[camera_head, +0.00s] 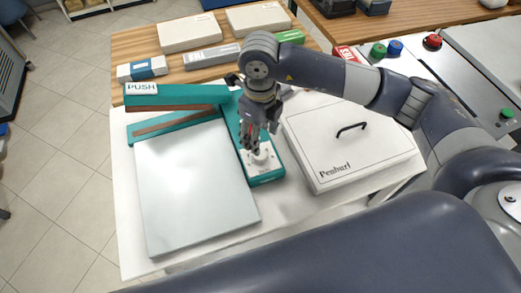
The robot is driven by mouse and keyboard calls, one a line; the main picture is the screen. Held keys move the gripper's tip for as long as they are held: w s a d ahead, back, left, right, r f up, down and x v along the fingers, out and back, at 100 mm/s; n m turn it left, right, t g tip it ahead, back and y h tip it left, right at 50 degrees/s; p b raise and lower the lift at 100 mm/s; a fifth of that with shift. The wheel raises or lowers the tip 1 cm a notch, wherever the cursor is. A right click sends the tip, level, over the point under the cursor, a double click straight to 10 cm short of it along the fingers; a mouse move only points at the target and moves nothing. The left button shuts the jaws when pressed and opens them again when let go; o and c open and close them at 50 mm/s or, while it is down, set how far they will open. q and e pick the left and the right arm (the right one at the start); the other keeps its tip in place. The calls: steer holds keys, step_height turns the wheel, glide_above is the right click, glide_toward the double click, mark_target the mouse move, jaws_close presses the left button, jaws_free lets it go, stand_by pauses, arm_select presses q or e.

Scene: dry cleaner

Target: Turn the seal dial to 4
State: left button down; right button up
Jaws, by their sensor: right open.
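The teal heat sealer stands on the white table, with its raised arm (178,95) marked PUSH at the back left and its grey work plate (192,180) in front. The white seal dial (259,155) sits on the sealer's teal control strip (268,178). My right gripper (256,145) points down from above, right over the dial and very close to it. It is open; I cannot tell whether its fingers touch the dial. The dial's numbers are too small to read, and the gripper hides part of the strip. My left gripper is not in view.
A white lidded box (340,160) with a black handle stands just right of the sealer. Several cartons (188,32) lie on the wooden surface behind. At the right is a panel with green, blue and red knobs (395,47).

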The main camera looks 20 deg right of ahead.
mark_target(260, 156)
step_height(260, 156, down, 9)
steer(key=shift+r+p, duration=0.15)
steer(key=shift+p, duration=0.75)
steer(key=c, duration=1.1)
